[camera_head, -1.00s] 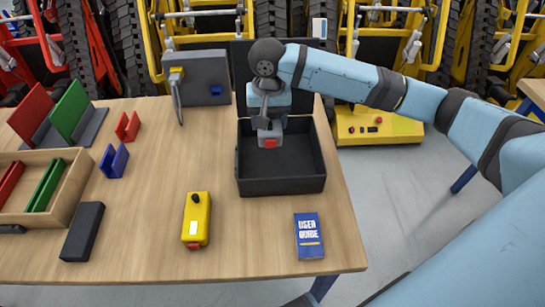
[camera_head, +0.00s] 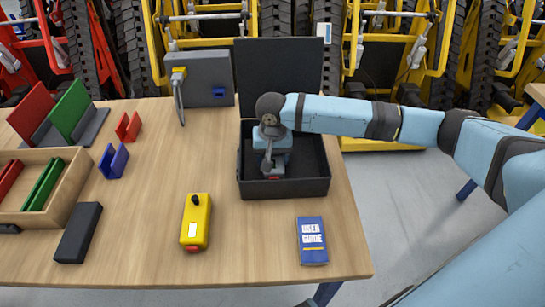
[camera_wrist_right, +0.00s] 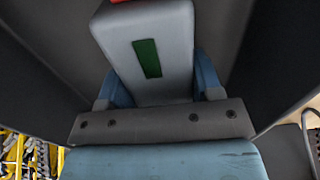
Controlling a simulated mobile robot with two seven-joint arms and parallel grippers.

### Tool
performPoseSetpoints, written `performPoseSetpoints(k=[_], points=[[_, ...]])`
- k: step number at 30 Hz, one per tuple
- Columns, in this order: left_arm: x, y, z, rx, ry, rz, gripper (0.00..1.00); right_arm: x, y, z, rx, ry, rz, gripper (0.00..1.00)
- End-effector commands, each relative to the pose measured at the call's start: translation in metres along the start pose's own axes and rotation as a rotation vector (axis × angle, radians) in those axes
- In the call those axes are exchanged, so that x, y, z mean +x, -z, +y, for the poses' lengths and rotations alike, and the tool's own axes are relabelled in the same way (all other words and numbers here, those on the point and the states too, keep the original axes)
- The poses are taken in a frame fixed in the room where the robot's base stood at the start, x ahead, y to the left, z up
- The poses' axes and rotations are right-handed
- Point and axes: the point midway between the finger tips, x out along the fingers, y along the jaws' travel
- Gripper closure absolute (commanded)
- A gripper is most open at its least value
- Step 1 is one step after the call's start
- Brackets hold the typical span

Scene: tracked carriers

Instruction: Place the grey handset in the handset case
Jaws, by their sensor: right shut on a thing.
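The handset case (camera_head: 310,190) is an open black box at the right part of the table, its lid (camera_head: 278,75) standing up at the back. My right gripper (camera_head: 271,163) reaches down inside its walls and is shut on the grey handset (camera_head: 273,178). In the head view the handset is mostly hidden by the gripper and only a bit with red shows. In the right wrist view the grey handset (camera_wrist_right: 155,50) is held between the fingers, with a green patch on its face and red at its end. I cannot tell whether it touches the case floor. My left gripper is out of view.
A yellow remote (camera_head: 195,222) and a blue user guide (camera_head: 312,241) lie in front of the case. A grey box with a cable (camera_head: 208,80) stands behind left. A wooden tray (camera_head: 68,195), coloured holders and a black block (camera_head: 78,232) are at left.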

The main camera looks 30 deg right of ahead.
Motion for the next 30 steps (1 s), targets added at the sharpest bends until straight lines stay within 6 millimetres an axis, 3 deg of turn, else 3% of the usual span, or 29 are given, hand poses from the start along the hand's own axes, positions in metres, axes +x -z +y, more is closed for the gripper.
performPoseSetpoints(k=[5, 6, 9, 19, 23, 30], points=[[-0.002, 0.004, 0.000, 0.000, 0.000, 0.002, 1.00, 0.001, 0.000, 0.000, 0.000, 0.000, -0.001, 0.71], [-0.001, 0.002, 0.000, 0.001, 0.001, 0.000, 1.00, 0.002, 0.000, 0.000, 0.000, 0.000, -0.001, 0.36], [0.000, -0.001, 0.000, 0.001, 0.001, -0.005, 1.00, 0.002, 0.000, 0.000, 0.000, 0.000, -0.001, 0.15], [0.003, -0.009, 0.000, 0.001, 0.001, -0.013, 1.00, 0.001, 0.000, 0.000, 0.000, 0.001, 0.001, 0.15], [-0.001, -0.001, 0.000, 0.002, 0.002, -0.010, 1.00, -0.019, 0.000, -0.001, 0.000, 0.003, 0.001, 0.15], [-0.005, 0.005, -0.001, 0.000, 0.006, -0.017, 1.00, -0.072, 0.001, -0.001, -0.001, 0.003, 0.001, 0.15]])
